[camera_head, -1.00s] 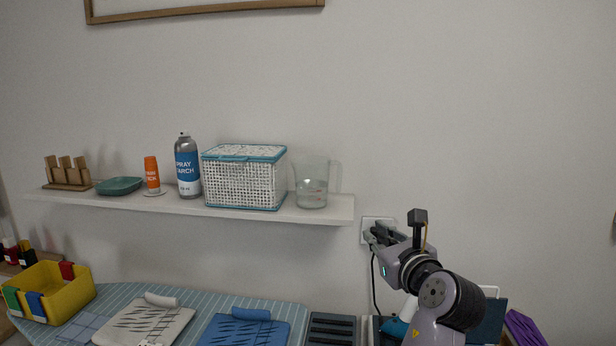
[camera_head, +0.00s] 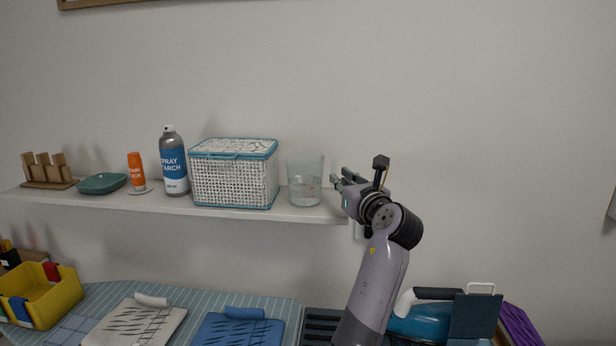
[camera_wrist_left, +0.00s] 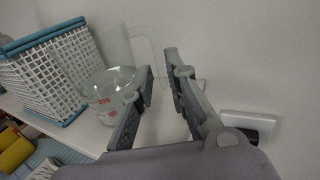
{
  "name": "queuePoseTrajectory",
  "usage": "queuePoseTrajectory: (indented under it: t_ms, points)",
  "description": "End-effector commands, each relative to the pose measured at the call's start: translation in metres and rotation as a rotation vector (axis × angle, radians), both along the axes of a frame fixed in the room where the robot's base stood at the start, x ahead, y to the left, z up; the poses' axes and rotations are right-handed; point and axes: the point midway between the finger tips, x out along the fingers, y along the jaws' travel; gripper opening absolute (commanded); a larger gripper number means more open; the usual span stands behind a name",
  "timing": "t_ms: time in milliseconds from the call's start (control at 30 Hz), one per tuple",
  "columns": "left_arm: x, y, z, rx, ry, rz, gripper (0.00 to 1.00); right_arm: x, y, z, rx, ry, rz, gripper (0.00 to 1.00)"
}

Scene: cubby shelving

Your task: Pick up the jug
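The jug (camera_head: 304,182) is clear, with some liquid low inside. It stands upright at the right end of the white shelf (camera_head: 235,212), its handle side towards my left gripper. My left gripper (camera_head: 337,178) is at shelf height just right of the jug, fingers pointing left. In the left wrist view the jug (camera_wrist_left: 108,95) shows red markings, and its handle (camera_wrist_left: 152,42) appears in line with the gap between the fingertips (camera_wrist_left: 160,68). The fingers are apart with nothing clamped; exact depth to the handle is unclear. My right gripper is out of view.
A white woven basket (camera_head: 233,178) with teal trim stands close left of the jug. Further left are a spray can (camera_head: 174,165), an orange bottle (camera_head: 137,170), and a teal dish (camera_head: 102,184). A wall socket (camera_wrist_left: 248,124) is right of the shelf; the wall above is clear.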

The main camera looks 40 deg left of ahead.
Motion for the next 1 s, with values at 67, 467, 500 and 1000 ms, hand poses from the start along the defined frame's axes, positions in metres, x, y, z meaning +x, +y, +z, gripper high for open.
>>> queuePoseTrajectory:
  t_ms: [67,467,500,1000]
  points:
    - [0.003,0.005,0.003,0.0,0.0,0.001,0.15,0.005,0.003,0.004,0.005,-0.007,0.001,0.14]
    - [0.028,0.043,0.006,0.0,0.001,-0.001,0.15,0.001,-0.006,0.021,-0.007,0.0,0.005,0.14]
    - [0.028,0.044,0.005,0.0,0.001,-0.001,0.15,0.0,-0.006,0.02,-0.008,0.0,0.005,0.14]
    - [0.028,0.044,0.005,0.0,0.001,-0.001,0.0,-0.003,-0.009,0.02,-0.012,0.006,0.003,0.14]
